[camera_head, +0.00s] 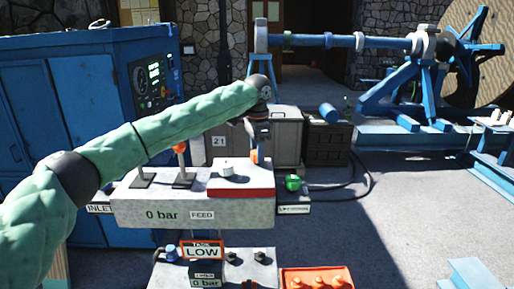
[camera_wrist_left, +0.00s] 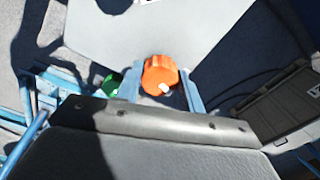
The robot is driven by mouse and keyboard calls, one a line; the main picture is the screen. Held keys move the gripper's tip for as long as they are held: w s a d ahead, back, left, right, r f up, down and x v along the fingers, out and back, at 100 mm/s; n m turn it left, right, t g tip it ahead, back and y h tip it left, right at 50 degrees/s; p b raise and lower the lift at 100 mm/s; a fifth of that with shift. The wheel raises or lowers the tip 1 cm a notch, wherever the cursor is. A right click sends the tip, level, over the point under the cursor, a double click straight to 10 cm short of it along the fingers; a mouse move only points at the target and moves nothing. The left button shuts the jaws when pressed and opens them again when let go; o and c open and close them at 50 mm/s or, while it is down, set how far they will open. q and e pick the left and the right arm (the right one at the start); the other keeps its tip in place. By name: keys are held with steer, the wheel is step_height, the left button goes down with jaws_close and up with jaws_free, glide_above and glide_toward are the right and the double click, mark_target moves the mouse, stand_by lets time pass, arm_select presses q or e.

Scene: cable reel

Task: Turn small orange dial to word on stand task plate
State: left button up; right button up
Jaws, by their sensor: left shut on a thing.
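The small orange dial (camera_wrist_left: 158,72) shows in the left wrist view, with a ribbed edge and a small white mark on its lower side. The blue fingers of my left gripper (camera_wrist_left: 161,90) stand on both sides of it, shut on it. In the head view my left gripper (camera_head: 256,148) comes down from above at the back right of the grey stand box (camera_head: 140,195), and covers most of the dial. The task plate (camera_head: 203,252) has an orange frame and reads LOW; it is at the front of the stand. My right gripper is not in view.
A green knob (camera_head: 292,183) is just right of the gripper. An orange tray (camera_head: 316,279) lies front right.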

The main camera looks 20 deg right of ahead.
arm_select(q)
steer(key=shift+r+n+p, duration=0.2)
steer(key=shift+n+p, duration=0.4)
steer(key=shift+n, duration=1.2)
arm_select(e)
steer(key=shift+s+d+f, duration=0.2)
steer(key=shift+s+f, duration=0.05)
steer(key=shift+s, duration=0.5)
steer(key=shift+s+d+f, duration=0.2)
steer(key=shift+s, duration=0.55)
arm_select(q)
steer(key=o, duration=1)
steer(key=shift+f, duration=0.1)
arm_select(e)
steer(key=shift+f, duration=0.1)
